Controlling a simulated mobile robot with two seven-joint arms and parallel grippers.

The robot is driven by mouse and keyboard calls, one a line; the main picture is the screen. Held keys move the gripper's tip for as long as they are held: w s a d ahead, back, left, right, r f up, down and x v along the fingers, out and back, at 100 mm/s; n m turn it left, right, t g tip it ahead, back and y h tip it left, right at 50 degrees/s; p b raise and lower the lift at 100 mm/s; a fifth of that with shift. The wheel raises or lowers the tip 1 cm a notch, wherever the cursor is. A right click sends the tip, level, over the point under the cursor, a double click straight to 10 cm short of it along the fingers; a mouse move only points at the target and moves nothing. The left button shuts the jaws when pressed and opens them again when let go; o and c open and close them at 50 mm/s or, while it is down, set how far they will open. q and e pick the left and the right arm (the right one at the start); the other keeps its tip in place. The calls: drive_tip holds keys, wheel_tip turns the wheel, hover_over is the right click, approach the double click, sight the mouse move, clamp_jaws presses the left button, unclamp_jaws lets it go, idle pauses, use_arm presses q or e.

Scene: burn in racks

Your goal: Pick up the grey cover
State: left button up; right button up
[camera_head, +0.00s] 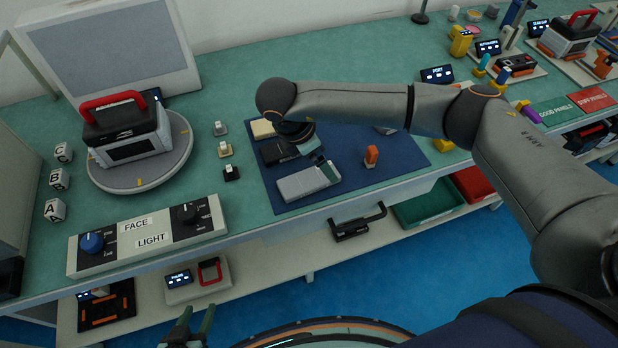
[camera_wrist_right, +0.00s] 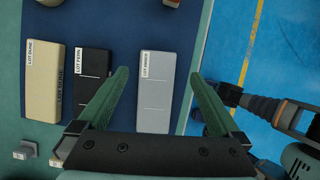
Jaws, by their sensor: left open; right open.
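The grey cover (camera_head: 303,184) lies flat at the front edge of the dark blue mat (camera_head: 395,171) on the bench. It also shows in the right wrist view (camera_wrist_right: 155,100), a light grey slab with a small label at one end. My right gripper (camera_wrist_right: 159,76) is open and empty, its green fingers to either side of the grey cover in that view. In the head view its arm hides part of it above the cover; the height gap is hard to tell. My left gripper (camera_head: 195,316) is open and empty, low in front of the bench.
A black cover (camera_wrist_right: 92,76) lies close beside the grey one, with a beige cover (camera_wrist_right: 42,84) beyond it. An orange piece (camera_head: 371,156) stands on the mat. A control box (camera_head: 150,236) and turntable (camera_head: 140,175) are at left. A lower shelf (camera_head: 265,240) runs underneath.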

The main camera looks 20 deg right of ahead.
drive_tip(key=shift+p+x, duration=0.4)
drive_tip(key=shift+x, duration=2.25)
drive_tip(key=shift+w+r, duration=0.1)
drive_tip(key=shift+w, duration=0.1)
drive_tip(key=c, duration=1.5)
